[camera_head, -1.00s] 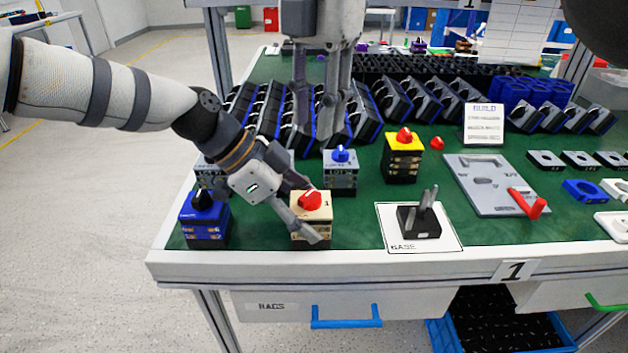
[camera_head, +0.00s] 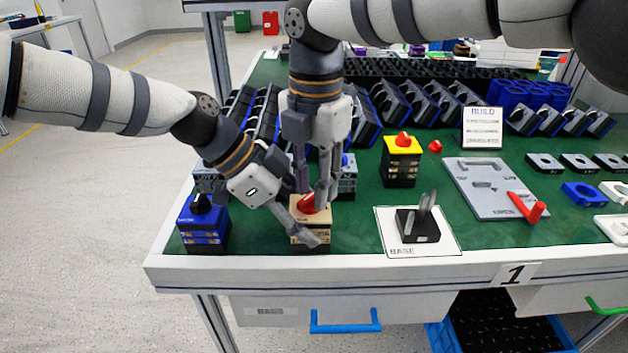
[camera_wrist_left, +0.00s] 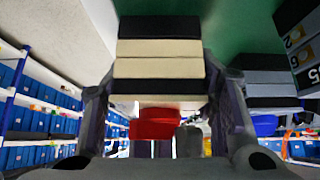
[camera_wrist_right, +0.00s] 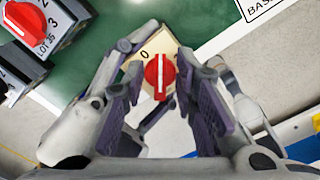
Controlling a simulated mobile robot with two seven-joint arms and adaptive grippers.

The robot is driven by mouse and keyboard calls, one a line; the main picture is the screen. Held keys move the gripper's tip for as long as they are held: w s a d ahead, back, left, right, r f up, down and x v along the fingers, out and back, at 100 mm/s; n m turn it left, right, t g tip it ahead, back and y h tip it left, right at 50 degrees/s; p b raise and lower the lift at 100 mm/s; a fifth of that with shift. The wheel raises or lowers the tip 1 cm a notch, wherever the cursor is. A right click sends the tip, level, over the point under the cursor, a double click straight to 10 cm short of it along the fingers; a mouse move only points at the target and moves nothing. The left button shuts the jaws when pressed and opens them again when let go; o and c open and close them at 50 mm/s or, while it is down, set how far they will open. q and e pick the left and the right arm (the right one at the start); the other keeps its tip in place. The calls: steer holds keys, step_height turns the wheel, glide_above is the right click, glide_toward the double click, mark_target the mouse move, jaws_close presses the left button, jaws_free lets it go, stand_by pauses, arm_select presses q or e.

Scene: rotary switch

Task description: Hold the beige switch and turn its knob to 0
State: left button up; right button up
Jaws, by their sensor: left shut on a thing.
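The beige switch (camera_head: 311,228) stands at the front edge of the table, its black and beige layers showing in the left wrist view (camera_wrist_left: 160,68). My left gripper (camera_head: 308,218) is shut on its body, a finger on each side. The red knob (camera_head: 308,204) on top is partly hidden in the head view. In the right wrist view the knob (camera_wrist_right: 158,76) has its white line nearly upright in the picture, and the 0 mark lies at its upper left. My right gripper (camera_wrist_right: 166,84) is open, pointing down, with its fingers on either side of the knob and gaps visible.
A blue switch (camera_head: 203,225) stands left of the beige one, and a grey switch with a blue knob (camera_head: 347,175) stands close behind. A black base (camera_head: 418,228) with upright prongs and a yellow-topped switch (camera_head: 402,160) are to the right.

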jaws_close()
steer(key=shift+w+a+n, duration=0.1)
steer(key=shift+a+n, duration=0.05)
steer(key=shift+n, duration=1.95)
steer(key=shift+o, duration=1.7)
jaws_free()
steer(key=shift+a, duration=0.1)
